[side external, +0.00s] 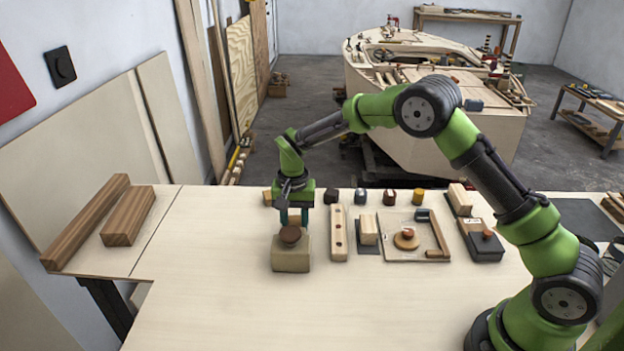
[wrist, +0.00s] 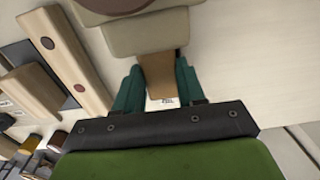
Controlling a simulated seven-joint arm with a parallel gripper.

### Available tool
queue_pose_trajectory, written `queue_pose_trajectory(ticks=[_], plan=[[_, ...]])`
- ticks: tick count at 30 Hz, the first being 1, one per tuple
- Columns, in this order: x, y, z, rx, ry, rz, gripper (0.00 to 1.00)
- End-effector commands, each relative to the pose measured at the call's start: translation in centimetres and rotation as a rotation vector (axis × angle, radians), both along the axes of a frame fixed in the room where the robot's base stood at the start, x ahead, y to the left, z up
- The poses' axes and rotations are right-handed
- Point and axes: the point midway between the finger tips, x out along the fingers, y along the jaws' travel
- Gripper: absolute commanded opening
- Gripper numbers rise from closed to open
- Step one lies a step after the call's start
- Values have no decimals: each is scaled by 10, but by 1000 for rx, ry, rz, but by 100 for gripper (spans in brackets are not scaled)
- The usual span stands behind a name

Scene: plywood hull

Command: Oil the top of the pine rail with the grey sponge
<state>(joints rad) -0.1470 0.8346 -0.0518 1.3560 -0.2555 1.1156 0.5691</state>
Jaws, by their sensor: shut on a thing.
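My gripper (wrist: 158,85) has its teal fingers shut on a tan-brown piece (wrist: 160,70), close above the bench. In the side view my gripper (side external: 294,214) is just behind a squat beige body (side external: 290,259) with a round brown knob (side external: 290,235). The wrist view shows this beige body (wrist: 148,36) right beyond the fingertips; whether the held piece joins it I cannot tell. A pale wooden rail (side external: 338,246) with dark round spots lies to its right, apart; it also shows in the wrist view (wrist: 62,52). I cannot make out a clearly grey sponge.
Several small blocks, including a black one (side external: 331,196) and a yellow one (side external: 418,196), stand along the bench's back edge. A framed panel with a round wooden knob (side external: 407,238) lies right of the rail. Brown timbers (side external: 129,215) lie far left. The bench front (side external: 230,310) is clear.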

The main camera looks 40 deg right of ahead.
Motion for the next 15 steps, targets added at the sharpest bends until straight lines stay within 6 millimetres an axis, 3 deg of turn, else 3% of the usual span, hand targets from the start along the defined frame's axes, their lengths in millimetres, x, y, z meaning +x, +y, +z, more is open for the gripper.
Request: queue_pose_trajectory(ticks=[15], plan=[[9,-9,0,0,0,1,10]])
